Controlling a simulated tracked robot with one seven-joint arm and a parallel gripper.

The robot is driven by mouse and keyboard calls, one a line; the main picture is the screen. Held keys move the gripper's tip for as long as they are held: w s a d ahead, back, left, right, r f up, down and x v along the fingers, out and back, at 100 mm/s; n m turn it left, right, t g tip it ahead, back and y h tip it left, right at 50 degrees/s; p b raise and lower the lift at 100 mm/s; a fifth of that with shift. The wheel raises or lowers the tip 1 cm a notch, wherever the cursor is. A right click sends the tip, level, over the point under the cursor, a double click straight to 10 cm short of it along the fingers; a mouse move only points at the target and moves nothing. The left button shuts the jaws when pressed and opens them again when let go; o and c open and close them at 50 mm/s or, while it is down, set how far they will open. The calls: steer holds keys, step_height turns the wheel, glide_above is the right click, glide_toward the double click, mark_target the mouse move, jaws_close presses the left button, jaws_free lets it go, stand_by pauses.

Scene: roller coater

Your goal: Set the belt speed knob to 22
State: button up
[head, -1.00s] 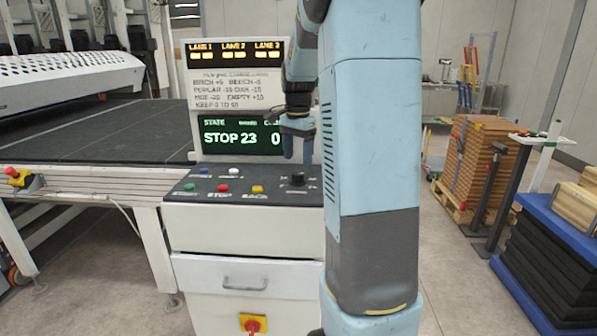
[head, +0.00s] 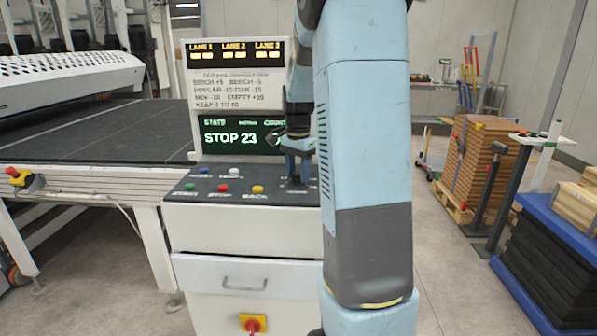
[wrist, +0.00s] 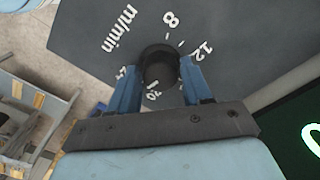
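The belt speed knob (wrist: 158,68) is a round black knob on the dark control panel (head: 262,200). In the wrist view it sits between the two blue fingers of my gripper (wrist: 161,78), which look open with hardly any gap at its sides. In the head view my gripper (head: 298,168) is down at the panel's right end and hides the knob. Dial marks 8, 12 and 20 show around it, with "m/min" at the upper left; the lower marks are partly covered. The green display (head: 235,136) reads STOP 23; its right part is hidden by my arm.
Blue, white, green, red and yellow buttons (head: 222,188) lie left of the knob. A red and yellow switch (head: 253,324) is on the cabinet front. The dark conveyor belt (head: 90,135) is at left. Stacked boards (head: 478,165) stand at right.

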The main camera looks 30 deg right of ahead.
mark_target(298, 173)
steer(key=c, duration=0.6)
steer(key=shift+n, duration=0.8)
steer(key=shift+c, duration=0.2)
steer(key=o, duration=1)
steer(key=shift+o, duration=0.2)
step_height(298, 173, up, 14)
steer(key=shift+f, duration=0.15)
steer(key=shift+a, duration=0.1)
